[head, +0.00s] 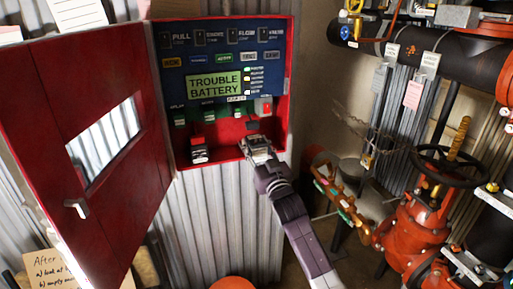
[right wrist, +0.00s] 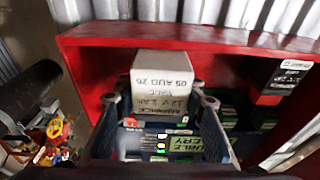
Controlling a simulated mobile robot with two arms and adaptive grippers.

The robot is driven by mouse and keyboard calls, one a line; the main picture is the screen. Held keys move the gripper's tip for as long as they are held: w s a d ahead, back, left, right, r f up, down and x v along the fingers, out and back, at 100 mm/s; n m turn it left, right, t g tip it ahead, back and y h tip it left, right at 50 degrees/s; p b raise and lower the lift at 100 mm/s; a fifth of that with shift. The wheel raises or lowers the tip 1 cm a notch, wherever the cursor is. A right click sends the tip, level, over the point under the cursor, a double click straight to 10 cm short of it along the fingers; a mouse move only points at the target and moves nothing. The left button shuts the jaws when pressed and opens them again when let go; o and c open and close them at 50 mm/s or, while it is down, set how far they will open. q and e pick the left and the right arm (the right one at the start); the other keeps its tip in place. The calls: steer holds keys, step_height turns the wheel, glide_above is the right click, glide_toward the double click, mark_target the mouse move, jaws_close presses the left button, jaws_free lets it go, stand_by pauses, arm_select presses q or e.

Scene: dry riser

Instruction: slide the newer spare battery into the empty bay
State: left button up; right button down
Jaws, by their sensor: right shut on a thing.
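A pale grey battery (right wrist: 165,70) is in my right gripper (right wrist: 160,104), one finger on each side. Its printed label, upside down in the right wrist view, reads 05 AUG 26 and 12V. In the head view my right gripper (head: 257,146) is at the lower right of the open red cabinet (head: 228,163), over its bottom edge. The bay behind it is mostly hidden, and I cannot tell how far in the battery is. Another battery (head: 199,153), dark with a pale label, stands in the lower left of the cabinet; it also shows in the right wrist view (right wrist: 288,76). My left gripper is out of view.
The cabinet's red door (head: 92,150) stands open to the left. The blue panel (head: 220,60) has a lit display (head: 214,87) reading TROUBLE BATTERY. A black handwheel (head: 447,166) on orange valve pipework stands at the right. A handwritten note (head: 57,264) is at the lower left.

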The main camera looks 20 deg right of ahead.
mark_target(250, 136)
steer(key=shift+w+r+b, duration=0.25)
steer(key=shift+w+b, duration=0.35)
steer(key=shift+w, duration=0.45)
steer(key=shift+w+b, duration=0.45)
steer(key=shift+w, duration=0.25)
steer(key=shift+w+a+b, duration=0.1)
steer(key=shift+w+b, duration=0.65)
steer(key=shift+w, duration=0.25)
steer(key=c, duration=1.7)
jaws_free()
steer(key=o, duration=0.5)
steer(key=shift+f, duration=0.4)
steer(key=shift+s, duration=0.6)
steer(key=shift+s+f, duration=0.2)
steer(key=shift+s, duration=1.5)
steer(key=shift+s+f, duration=0.2)
steer(key=shift+s, duration=1.45)
